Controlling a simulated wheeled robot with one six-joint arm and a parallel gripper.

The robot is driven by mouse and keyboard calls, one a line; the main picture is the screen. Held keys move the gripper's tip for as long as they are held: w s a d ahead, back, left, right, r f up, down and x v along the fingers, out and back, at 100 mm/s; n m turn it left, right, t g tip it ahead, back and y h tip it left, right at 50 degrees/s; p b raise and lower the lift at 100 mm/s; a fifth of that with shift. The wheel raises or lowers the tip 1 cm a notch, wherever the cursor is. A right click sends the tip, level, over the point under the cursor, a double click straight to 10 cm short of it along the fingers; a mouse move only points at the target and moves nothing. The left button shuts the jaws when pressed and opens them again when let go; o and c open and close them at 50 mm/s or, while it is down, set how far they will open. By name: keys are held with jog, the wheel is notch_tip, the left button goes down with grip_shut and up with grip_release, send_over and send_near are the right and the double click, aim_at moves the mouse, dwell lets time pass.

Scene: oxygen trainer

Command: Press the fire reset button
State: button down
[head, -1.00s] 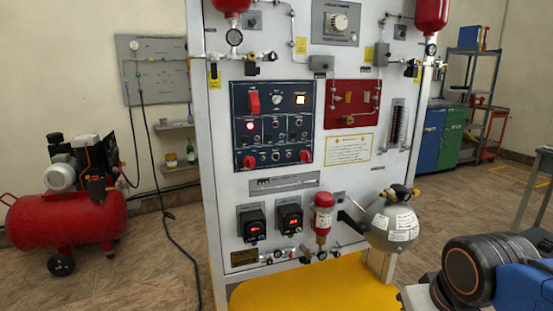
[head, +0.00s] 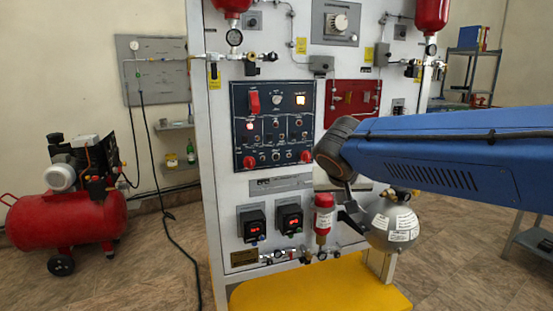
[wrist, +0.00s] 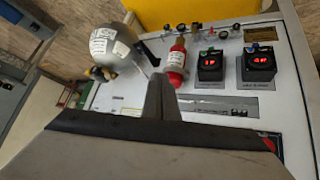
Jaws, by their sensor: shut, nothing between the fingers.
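The dark blue control panel (head: 272,125) is on the upright white board, with several small buttons and switches. The labels are too small to read, so I cannot tell which is the fire reset button. My gripper (head: 350,203) points down in front of the board, to the lower right of the panel. Its shut, empty fingers also show in the wrist view (wrist: 161,82), near the red cylinder in that picture.
The red cylinder (head: 323,220) and grey sphere (head: 392,222) stick out below my arm. Two black display boxes (head: 289,218) sit left of them. A yellow platform (head: 310,293) juts out at the board's foot. A red compressor (head: 68,218) stands on the left.

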jog(key=w+a+r+t, duration=0.1)
jog(key=w+a+r, duration=0.1)
jog(key=w+a, duration=0.3)
jog(key=w+a+r+t, duration=0.1)
jog(key=w+a+r, duration=0.1)
jog(key=w+a, duration=0.3)
jog(key=a, duration=0.3)
jog(key=shift+w+r+m+t, duration=0.15)
jog(key=shift+r+m+t, duration=0.15)
jog(key=shift+w+a, duration=0.1)
send_near(278, 157)
jog(key=shift+w+d+f, duration=0.35)
jog(key=shift+w+f, duration=0.15)
jog(key=shift+f, duration=0.3)
jog(key=shift+w+d+f, duration=0.4)
jog(key=shift+w+f, duration=0.1)
jog(key=shift+f, duration=0.3)
jog(key=shift+w+d+f, duration=0.35)
jog(key=shift+w+f, duration=0.15)
jog(key=shift+f, duration=0.35)
jog(key=shift+w, duration=0.1)
jog(key=shift+w+a, duration=0.1)
jog(key=shift+w, duration=0.2)
jog(key=shift+w+a, duration=0.1)
jog(key=shift+w, duration=0.25)
jog(key=shift+s, duration=0.15)
dwell(0.6)
jog(key=shift+s+d, duration=0.2)
jog(key=shift+s, duration=0.45)
